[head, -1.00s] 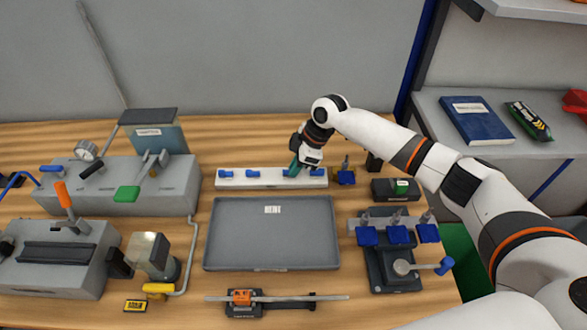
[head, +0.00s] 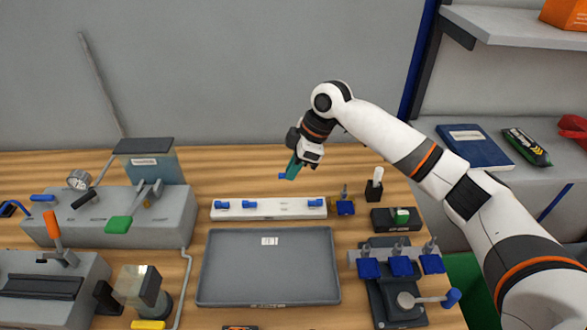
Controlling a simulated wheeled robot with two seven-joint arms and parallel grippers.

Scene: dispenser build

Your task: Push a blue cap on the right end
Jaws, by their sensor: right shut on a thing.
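My right gripper (head: 291,170) hangs above the white rack (head: 280,214), its teal fingers pointing down. It is shut on a small blue cap (head: 283,176), which shows just left of the fingertips, clear of the rack. Three other blue caps sit on the rack: two at its left (head: 222,205) (head: 249,204) and one near its right end (head: 315,203). A sliver of the orange-and-black clamp (head: 240,327) shows at the bottom edge; the rod it held in the earlier view is out of frame. My left gripper is not in view.
A grey tray (head: 203,270) lies empty in front of the rack. A dark fixture with blue-based fittings (head: 400,267) stands to its right. Grey machines with levers (head: 170,215) stand at the left. A shelf (head: 440,120) with a blue book is at the right.

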